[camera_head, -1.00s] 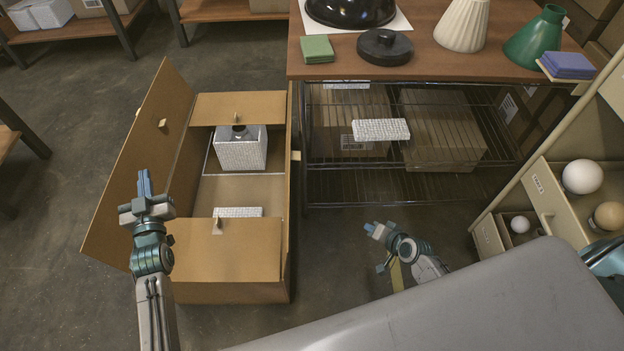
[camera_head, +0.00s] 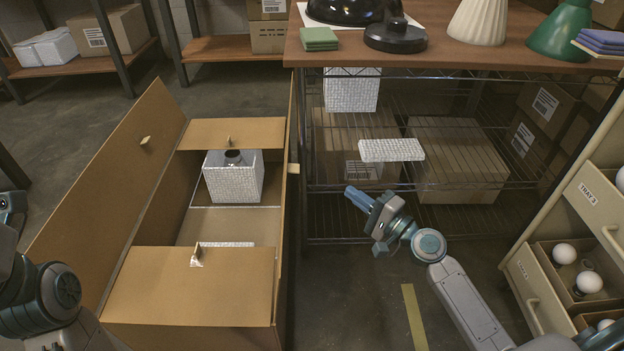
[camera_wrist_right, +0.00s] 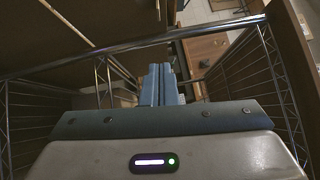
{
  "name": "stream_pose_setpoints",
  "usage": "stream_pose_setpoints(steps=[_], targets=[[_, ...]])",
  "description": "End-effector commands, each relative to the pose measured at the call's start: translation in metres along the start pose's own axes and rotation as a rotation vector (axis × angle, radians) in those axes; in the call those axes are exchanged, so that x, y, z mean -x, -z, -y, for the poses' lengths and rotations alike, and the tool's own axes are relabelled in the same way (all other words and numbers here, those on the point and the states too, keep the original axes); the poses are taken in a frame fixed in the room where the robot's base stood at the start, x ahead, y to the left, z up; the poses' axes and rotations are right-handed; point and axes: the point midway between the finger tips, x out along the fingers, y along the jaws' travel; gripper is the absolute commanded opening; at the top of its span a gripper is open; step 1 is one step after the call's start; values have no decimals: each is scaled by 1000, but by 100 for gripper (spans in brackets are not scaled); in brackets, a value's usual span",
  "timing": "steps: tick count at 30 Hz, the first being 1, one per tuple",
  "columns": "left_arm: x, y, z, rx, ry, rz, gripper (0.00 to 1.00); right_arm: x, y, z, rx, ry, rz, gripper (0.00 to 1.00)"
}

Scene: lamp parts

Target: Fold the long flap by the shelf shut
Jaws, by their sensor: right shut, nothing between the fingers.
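The long flap by the shelf (camera_head: 289,130) stands upright along the right side of the brown carton, seen nearly edge-on, with a small tan tab (camera_head: 293,168) on its outer side. The opposite long flap (camera_head: 110,185) leans open to the left. The far short flap (camera_head: 235,132) and the near short flap (camera_head: 190,285) lie folded inward. My right gripper (camera_head: 357,197) is shut and empty, right of the upright flap and apart from it, in front of the wire shelf. Its blue fingers (camera_wrist_right: 160,85) show together in the right wrist view. My left gripper's fingers are outside the head view.
A white textured block (camera_head: 233,180) with a dark opening on top stands inside the carton. The wire shelf (camera_head: 440,185) under the wooden table (camera_head: 450,55) holds cartons and white wrapped pieces. A tray cabinet (camera_head: 590,215) is at the right. Floor shows between carton and cabinet.

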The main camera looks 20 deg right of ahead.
Motion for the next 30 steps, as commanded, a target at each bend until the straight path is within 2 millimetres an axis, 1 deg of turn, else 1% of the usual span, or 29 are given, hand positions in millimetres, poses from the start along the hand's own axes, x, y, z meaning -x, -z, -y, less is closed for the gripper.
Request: stream_pose_setpoints(steps=[1, 6, 10, 13, 16, 21, 30], targets=[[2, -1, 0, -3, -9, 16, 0, -9, -1, 3, -4, 4, 0, 0], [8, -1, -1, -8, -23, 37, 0, -44, 0, 3, -2, 5, -1, 0], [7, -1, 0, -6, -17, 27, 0, -73, 0, 1, -2, 3, -1, 0], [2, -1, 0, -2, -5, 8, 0, -93, -1, 0, -3, 2, 0, 0], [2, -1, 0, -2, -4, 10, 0, -101, -14, 0, -2, 1, 1, 0], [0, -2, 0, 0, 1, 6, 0, -112, -24, -1, -1, -1, -1, 0], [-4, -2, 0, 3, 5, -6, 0, -116, -28, 0, 1, -3, -1, 0]])
